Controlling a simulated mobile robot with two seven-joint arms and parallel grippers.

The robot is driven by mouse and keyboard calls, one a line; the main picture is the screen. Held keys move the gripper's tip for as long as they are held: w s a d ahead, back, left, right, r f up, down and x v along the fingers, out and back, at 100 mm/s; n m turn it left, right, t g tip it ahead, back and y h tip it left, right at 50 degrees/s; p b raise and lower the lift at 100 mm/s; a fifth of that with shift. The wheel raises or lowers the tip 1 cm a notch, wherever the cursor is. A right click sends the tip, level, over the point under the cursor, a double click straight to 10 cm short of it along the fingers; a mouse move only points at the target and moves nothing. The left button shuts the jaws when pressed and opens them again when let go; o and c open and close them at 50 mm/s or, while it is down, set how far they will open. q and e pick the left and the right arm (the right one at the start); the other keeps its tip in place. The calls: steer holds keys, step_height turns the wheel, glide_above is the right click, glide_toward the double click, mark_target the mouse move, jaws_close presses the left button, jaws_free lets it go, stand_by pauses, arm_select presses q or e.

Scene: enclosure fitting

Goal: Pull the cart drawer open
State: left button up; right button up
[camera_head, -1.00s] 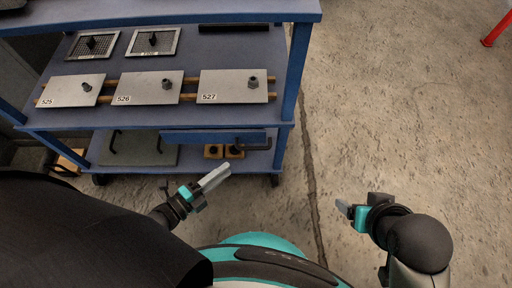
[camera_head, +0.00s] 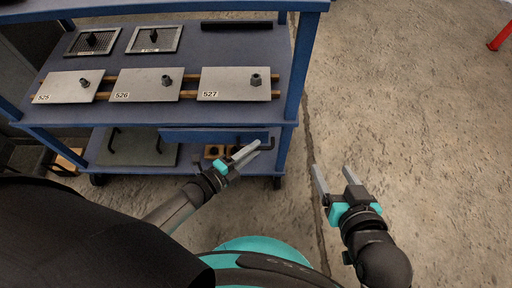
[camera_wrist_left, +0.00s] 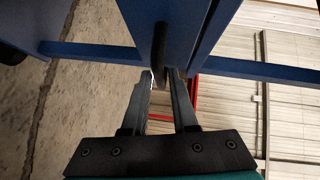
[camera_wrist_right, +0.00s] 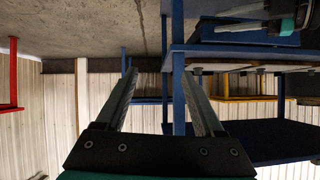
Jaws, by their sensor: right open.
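The blue cart (camera_head: 70,120) stands at the upper left of the head view. Its drawer (camera_head: 213,136) is a blue front below the middle shelf and looks shut. A dark bar handle (camera_head: 267,144) is at the drawer's right end. My left gripper (camera_head: 254,149) is at this handle. In the left wrist view the handle (camera_wrist_left: 160,45) runs down between the left fingertips (camera_wrist_left: 160,76), which are partly closed; whether both touch it is not clear. My right gripper (camera_head: 333,177) is open and empty above the floor, right of the cart; its spread fingers show in the right wrist view (camera_wrist_right: 160,80).
Plates marked 525, 526 and 527 (camera_head: 237,83) lie on the middle shelf with two framed grids (camera_head: 154,39) behind.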

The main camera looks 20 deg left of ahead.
arm_select(q)
steer(key=shift+x, duration=0.85)
steer(key=shift+c, duration=0.4)
jaws_close()
stand_by(0.6)
